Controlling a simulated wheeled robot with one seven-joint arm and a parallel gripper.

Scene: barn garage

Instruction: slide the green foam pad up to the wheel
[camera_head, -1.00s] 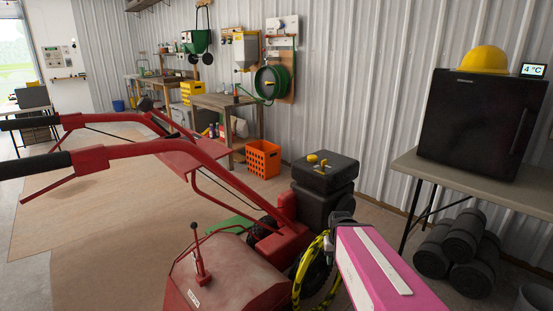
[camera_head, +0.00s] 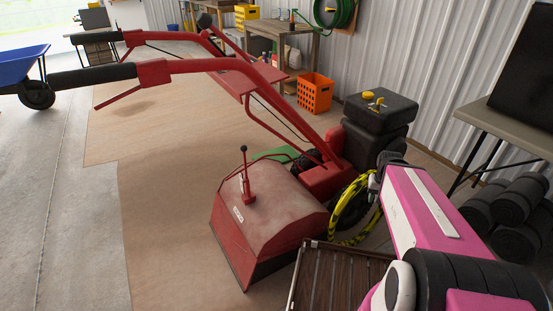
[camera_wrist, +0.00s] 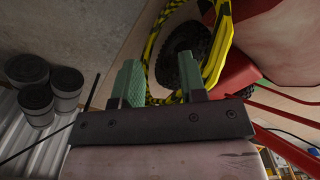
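The green foam pad (camera_head: 272,154) is a flat green patch on the floor behind the red tiller (camera_head: 270,205). It is partly hidden by the tiller's hood and frame. A black wheel (camera_head: 304,161) stands at the pad's right end; whether they touch I cannot tell. The tiller's nearer wheel (camera_head: 347,196) has a yellow-and-black striped loop around it; a tyre (camera_wrist: 180,55) and the loop also show in the wrist view. My gripper (camera_wrist: 161,78) is open and empty, its two green-faced fingers apart in front of that tyre. In the head view my pink arm hides most of the gripper.
The tiller's long handlebars (camera_head: 200,66) reach left over a brown floor mat (camera_head: 150,200). A blue wheelbarrow (camera_head: 22,68) is at the far left. An orange crate (camera_head: 315,93) stands behind. Dark cylinders (camera_head: 510,205) lie under the table at right. The left floor is open.

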